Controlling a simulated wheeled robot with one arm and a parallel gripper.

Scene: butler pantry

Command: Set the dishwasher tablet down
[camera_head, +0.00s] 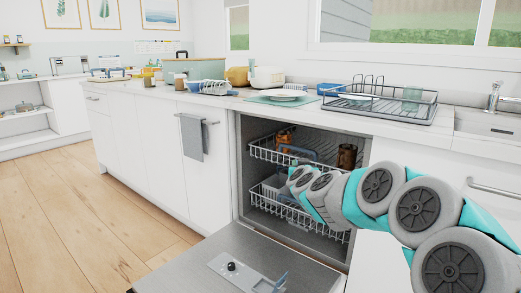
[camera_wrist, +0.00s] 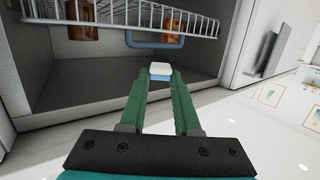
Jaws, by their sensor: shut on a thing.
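The dishwasher tablet (camera_wrist: 160,70), a small white and light-blue block, sits between the fingertips of my gripper (camera_wrist: 160,80) in the wrist view. The two green fingers are shut on it. Nothing shows beneath it in contact. The dishwasher (camera_head: 240,185) stands open in the head view. My arm reaches across the front of the opening. The tablet and my fingertips cannot be made out in the head view.
The upper rack (camera_head: 270,153) holds an orange-brown item (camera_head: 284,138) and a brown mug (camera_head: 346,156). The lower rack (camera_head: 262,202) is partly hidden by my arm. A dish drainer (camera_head: 385,103) stands on the counter above. The wooden floor (camera_head: 90,225) at left is clear.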

